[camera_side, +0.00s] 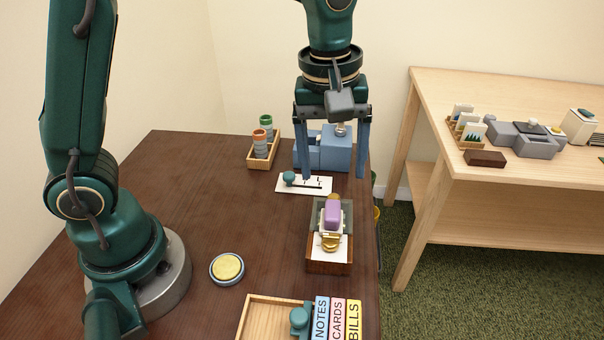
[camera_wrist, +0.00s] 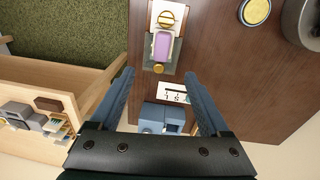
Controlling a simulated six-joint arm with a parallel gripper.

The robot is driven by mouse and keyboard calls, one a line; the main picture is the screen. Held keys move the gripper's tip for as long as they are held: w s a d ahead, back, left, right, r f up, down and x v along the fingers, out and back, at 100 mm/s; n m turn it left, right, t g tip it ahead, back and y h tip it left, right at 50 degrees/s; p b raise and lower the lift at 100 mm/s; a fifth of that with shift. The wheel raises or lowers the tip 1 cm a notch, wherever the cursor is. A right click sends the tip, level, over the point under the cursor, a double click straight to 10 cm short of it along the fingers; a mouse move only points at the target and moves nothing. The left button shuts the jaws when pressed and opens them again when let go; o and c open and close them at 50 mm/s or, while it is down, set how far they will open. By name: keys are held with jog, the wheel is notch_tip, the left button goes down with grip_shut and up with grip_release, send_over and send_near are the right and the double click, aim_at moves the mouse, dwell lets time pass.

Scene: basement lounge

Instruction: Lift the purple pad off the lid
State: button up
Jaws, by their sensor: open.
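The purple pad (camera_side: 332,213) lies on top of a dark wooden box (camera_side: 329,266) near the right edge of the brown table. A grey-green lid (camera_side: 317,216) shows beneath the pad, with brass pieces at its ends. In the wrist view the purple pad (camera_wrist: 161,46) is at the upper middle, beyond my fingertips. My gripper (camera_side: 334,178) is open and empty, fingers pointing down, above and behind the box in the side view. Its two blue fingers (camera_wrist: 160,72) are spread wide in the wrist view and do not touch the pad.
A blue-grey machine (camera_side: 335,148), a tray of spools (camera_side: 264,147) and a white card with a green knob (camera_side: 311,185) stand behind the box. A round yellow-topped tin (camera_side: 228,268) and a wooden tray with labelled dividers (camera_side: 268,318) are nearer the front. The table's middle is clear.

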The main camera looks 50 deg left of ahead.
aim_at(333, 206)
jog(key=f, duration=0.1)
jog(key=d+f+g, duration=0.1)
jog(key=f, duration=0.1)
jog(key=shift+s+f, duration=0.1)
jog(key=shift+f, duration=2.5)
grip_shut()
jog(key=shift+r, duration=0.1)
